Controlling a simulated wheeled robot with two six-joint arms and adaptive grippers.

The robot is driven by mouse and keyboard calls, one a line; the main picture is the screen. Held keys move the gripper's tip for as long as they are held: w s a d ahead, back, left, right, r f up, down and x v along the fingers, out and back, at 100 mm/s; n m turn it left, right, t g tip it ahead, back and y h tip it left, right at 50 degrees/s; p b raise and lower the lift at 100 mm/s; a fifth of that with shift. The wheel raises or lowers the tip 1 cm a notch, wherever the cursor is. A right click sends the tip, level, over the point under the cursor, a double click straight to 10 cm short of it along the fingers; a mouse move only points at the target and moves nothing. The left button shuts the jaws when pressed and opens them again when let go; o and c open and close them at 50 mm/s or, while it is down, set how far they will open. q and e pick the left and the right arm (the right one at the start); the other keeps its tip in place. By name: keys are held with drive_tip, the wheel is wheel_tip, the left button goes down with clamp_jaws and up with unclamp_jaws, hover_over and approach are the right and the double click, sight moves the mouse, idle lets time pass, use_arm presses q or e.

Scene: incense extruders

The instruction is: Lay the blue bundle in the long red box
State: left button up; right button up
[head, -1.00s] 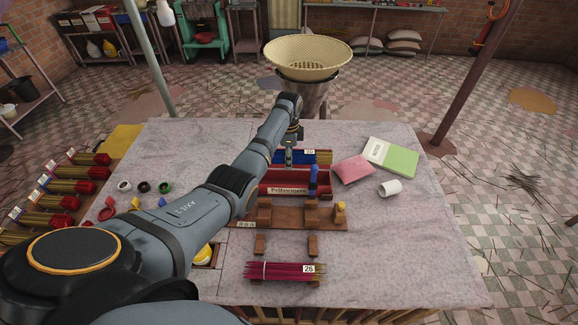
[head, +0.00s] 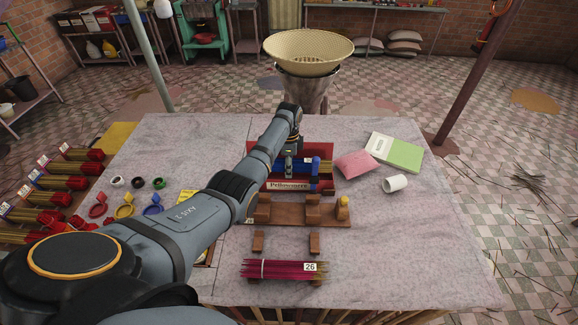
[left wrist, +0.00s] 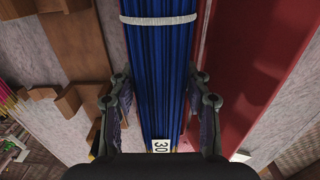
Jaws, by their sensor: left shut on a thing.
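The blue bundle (head: 311,165) has a white tag and pale sticks at its right end. In the left wrist view it (left wrist: 160,70) has a white tie and a tag reading 30. My left gripper (head: 289,167) is shut on it, one finger on each side, as the left wrist view (left wrist: 160,112) shows. My right gripper is out of view.
A wooden rack (head: 290,212) stands just in front of the box. A magenta bundle (head: 285,269) lies nearer the front. A pink packet (head: 355,164), a green-and-white book (head: 395,152) and a white cup (head: 395,183) are to the right. The table's right front (head: 420,260) is clear.

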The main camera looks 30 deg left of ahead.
use_arm(q)
drive_tip(key=shift+f, duration=0.25)
drive_tip(key=shift+r, duration=0.1)
drive_tip(key=o, duration=0.9)
drive_tip(key=shift+r+p, duration=0.65)
drive_tip(key=shift+p, duration=0.05)
wheel_tip(320, 180, up, 7)
drive_tip(key=p, duration=0.7)
drive_tip(key=shift+s+f, duration=0.1)
drive_tip(key=shift+f, duration=0.05)
